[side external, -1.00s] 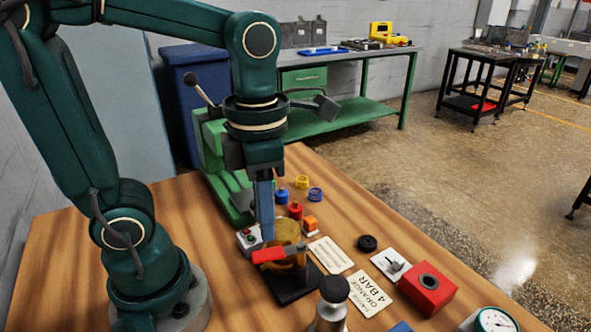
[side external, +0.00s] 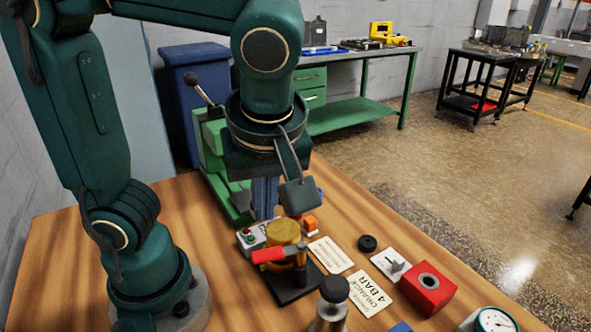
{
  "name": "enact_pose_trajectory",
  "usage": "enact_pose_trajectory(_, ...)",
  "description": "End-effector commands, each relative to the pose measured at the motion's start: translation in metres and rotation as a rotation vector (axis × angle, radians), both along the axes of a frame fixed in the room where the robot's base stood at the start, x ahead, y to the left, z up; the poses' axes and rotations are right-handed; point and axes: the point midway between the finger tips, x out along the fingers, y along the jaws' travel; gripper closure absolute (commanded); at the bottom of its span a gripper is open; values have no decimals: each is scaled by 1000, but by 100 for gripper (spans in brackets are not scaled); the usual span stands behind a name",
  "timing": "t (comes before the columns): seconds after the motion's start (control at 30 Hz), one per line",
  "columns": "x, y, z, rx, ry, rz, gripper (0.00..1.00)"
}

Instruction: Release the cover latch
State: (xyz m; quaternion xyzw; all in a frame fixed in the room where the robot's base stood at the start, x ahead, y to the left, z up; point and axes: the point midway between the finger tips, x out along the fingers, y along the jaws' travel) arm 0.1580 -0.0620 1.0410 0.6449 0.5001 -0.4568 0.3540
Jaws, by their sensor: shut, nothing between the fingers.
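The latch with a red handle (side external: 268,256) stands at the brass-coloured round cover (side external: 284,231), on a black base (side external: 293,289) on the wooden table. The handle lies roughly level across the front of the cover, pointing left. My gripper (side external: 264,214) is shut and empty, pointing down. In the picture its fingertips are just above and left of the cover; it appears to be behind the cover and apart from the latch. My wrist hides part of the table behind it.
A box with buttons (side external: 251,237) stands left of the cover. To the right are an orange block (side external: 311,224), white cards (side external: 370,292), a black ring (side external: 367,243), a switch plate (side external: 391,264) and a red block (side external: 428,288). A metal cylinder (side external: 331,305) stands in front.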

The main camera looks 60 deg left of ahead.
Motion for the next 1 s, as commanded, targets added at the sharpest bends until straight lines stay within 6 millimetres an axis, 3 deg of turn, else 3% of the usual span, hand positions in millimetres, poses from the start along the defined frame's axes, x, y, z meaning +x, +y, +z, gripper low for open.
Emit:
enact_pose_trajectory(0.3, 3, 18, -50, 2, 6, 5, 100)
enact_pose_trajectory(0.5, 5, 25, -71, 1, 4, 4, 100)
enact_pose_trajectory(1.0, 6, 27, -79, -2, 0, 4, 100)
